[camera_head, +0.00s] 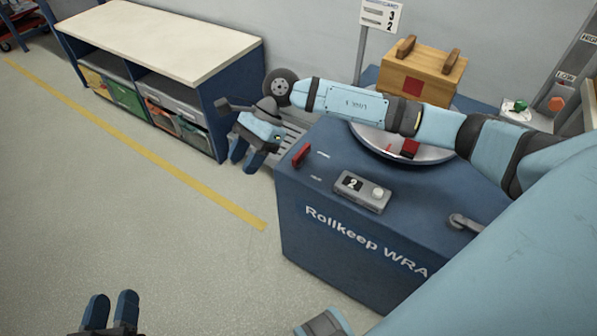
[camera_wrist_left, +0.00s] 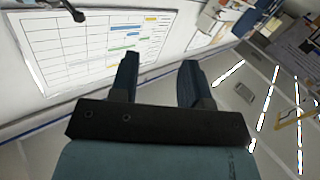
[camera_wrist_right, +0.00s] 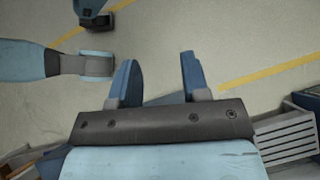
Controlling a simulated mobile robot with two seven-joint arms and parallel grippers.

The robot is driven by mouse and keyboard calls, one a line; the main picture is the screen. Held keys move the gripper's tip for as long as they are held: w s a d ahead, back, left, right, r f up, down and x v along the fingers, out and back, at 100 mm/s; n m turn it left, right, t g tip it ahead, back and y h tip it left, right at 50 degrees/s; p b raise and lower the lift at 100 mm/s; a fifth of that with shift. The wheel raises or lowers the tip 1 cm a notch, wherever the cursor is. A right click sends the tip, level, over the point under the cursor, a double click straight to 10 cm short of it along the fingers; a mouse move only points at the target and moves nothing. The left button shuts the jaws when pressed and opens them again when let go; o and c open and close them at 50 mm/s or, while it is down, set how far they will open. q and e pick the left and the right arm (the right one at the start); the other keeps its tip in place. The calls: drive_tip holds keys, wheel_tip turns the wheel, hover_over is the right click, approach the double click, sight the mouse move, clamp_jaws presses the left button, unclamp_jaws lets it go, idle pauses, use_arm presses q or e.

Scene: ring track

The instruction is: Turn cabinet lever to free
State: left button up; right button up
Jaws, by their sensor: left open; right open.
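The blue cabinet (camera_head: 330,235) marked "Rollkeep WRA" stands right of centre in the head view. A small red lever (camera_head: 301,155) is on its top near the left edge, with small unreadable labels beside it. A grey handle (camera_head: 465,222) is at its right front; my arm partly covers that side. My right gripper (camera_head: 244,163) is open and empty, fingers down, left of the red lever and apart from it. Its fingers also show in the right wrist view (camera_wrist_right: 156,75), over floor. My left gripper (camera_head: 112,297) is open and empty over floor at the lower left.
A grey box marked 2 (camera_head: 362,192) and a round turntable (camera_head: 440,153) with a wooden crate (camera_head: 422,75) are on the cabinet. A bench (camera_head: 160,40) stands behind left. A sign (camera_head: 380,15) rises behind. Floor at left is clear.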

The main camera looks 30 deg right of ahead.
drive_tip(key=w+d+f+n+t+h+b, duration=0.1)
drive_tip(key=w+d+h+b, duration=0.15)
drive_tip(key=d, duration=0.25)
drive_tip(key=w+d+f+n+h+b, duration=0.1)
drive_tip(key=w+d+f+h, duration=0.15)
drive_tip(key=d, duration=0.35)
drive_tip(key=r+n+h+b, duration=0.1)
drive_tip(key=r+h+b, duration=0.1)
drive_tip(key=h+b, duration=0.15)
hover_over(299, 154)
drive_tip(key=p, duration=0.1)
drive_tip(key=shift+t, duration=0.4)
wheel_tip(299, 154, down, 12)
drive_tip(key=b, duration=0.4)
drive_tip(key=shift+f, duration=0.7)
use_arm(q)
wheel_tip(299, 154, down, 8)
drive_tip(key=d+m+g+h, duration=0.1)
drive_tip(key=shift+s+d+g+h, duration=0.25)
drive_tip(key=shift+s+g+h, duration=0.05)
drive_tip(key=shift+s, duration=0.1)
use_arm(e)
clamp_jaws()
